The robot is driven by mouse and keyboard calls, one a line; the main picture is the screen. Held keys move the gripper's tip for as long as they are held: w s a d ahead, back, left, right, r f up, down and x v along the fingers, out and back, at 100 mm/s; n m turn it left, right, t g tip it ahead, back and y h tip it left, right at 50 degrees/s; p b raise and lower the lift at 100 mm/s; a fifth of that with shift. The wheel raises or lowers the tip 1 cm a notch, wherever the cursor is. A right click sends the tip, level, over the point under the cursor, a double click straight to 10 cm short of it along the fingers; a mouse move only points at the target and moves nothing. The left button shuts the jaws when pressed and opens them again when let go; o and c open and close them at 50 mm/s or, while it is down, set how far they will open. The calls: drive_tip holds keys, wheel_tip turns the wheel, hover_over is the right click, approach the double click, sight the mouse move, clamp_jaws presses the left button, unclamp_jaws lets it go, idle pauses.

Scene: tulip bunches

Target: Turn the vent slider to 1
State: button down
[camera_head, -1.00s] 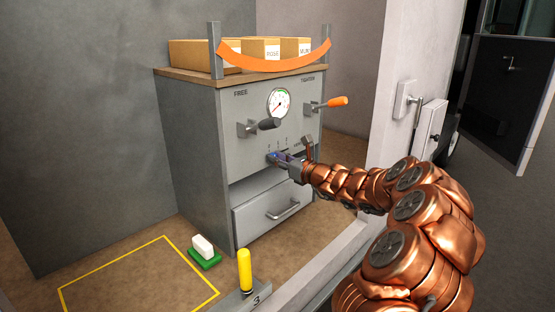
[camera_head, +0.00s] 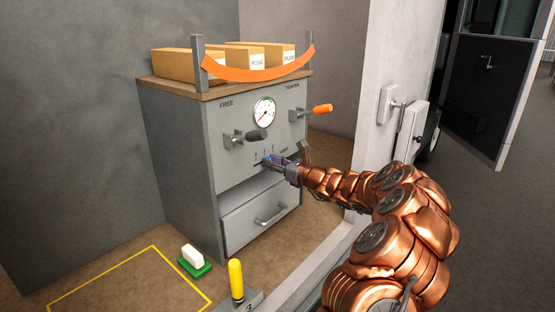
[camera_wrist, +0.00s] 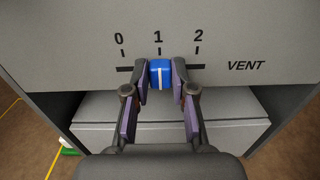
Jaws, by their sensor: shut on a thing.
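The vent slider is a blue knob (camera_wrist: 160,73) with a white line on a dark horizontal slot marked 0, 1 and 2 with the label VENT. In the wrist view the knob's white line stands directly under the 1 mark. My gripper (camera_wrist: 161,80) is shut on the blue knob, one finger on each side. In the head view my gripper (camera_head: 272,162) reaches the front of the grey cabinet (camera_head: 170,150) from the right and largely hides the knob there.
A drawer (camera_head: 255,215) with a handle sits below the slot. A black-handled lever (camera_head: 256,135) and an orange-handled lever (camera_head: 322,109) stick out above, beside a round gauge (camera_head: 264,112). A yellow post (camera_head: 236,278) and a green-and-white block (camera_head: 193,257) stand in front.

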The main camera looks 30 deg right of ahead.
drive_tip(key=c, duration=1)
unclamp_jaws()
drive_tip(key=shift+o, duration=0.2)
drive_tip(key=v, duration=1.2)
